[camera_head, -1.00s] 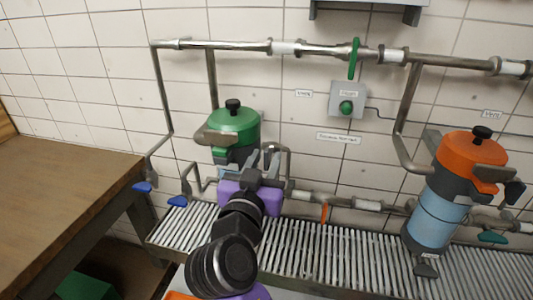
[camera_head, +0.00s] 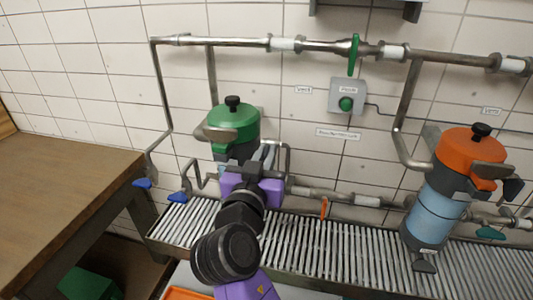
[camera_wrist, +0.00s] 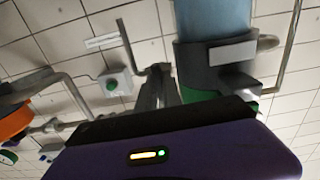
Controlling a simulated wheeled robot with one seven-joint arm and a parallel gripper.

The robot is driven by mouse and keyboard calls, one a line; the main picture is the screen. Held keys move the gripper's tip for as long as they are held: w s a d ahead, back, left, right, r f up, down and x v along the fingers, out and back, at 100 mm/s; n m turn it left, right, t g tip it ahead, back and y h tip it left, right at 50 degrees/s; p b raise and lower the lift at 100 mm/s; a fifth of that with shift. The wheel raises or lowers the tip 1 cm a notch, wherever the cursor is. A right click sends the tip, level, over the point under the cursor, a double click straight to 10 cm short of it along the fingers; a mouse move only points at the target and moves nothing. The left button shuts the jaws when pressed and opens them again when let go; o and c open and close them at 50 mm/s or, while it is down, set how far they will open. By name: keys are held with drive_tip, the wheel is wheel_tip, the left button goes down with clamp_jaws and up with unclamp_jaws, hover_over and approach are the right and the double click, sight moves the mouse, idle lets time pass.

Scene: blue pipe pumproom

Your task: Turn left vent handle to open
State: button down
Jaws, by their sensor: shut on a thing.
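The left vessel has a green lid (camera_head: 234,122) with a black knob and grey clamp parts, and stands against the tiled wall. My gripper (camera_head: 265,155), on a purple wrist, reaches up to the vessel's front right side. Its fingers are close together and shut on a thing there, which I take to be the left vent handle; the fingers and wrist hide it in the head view. In the wrist view the fingers (camera_wrist: 158,80) point at a bent grey pipe end beside the vessel's blue body (camera_wrist: 213,18). The handle's angle cannot be told.
A second vessel with an orange lid (camera_head: 472,148) stands at the right. A grey box with a green button (camera_head: 346,104) is on the wall. Pipes with blue handles (camera_head: 143,183) are at the left. A slatted rack (camera_head: 300,240) and wooden table (camera_head: 65,185) lie below.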

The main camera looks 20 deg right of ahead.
drive_tip(key=n+p, duration=0.2)
drive_tip(key=n, duration=0.2)
drive_tip(key=shift+r+n, duration=0.1)
drive_tip(key=shift+n, duration=0.3)
drive_tip(key=n+p, duration=0.2)
drive_tip(key=n, duration=0.2)
drive_tip(key=shift+w+a+n, duration=0.1)
drive_tip(key=shift+a+n, duration=0.05)
drive_tip(key=shift+n, duration=0.15)
drive_tip(key=n+p, duration=0.3)
drive_tip(key=n, duration=0.1)
drive_tip(key=shift+p, duration=0.3)
drive_tip(key=shift+a+f+n+p, duration=0.1)
drive_tip(key=shift+f+n+p, duration=0.1)
drive_tip(key=shift+n+p, duration=0.7)
drive_tip(key=shift+f+n+p, duration=0.15)
drive_tip(key=shift+n+p, duration=0.3)
drive_tip(key=shift+n, duration=0.85)
drive_tip(key=c, duration=1.5)
unclamp_jaws()
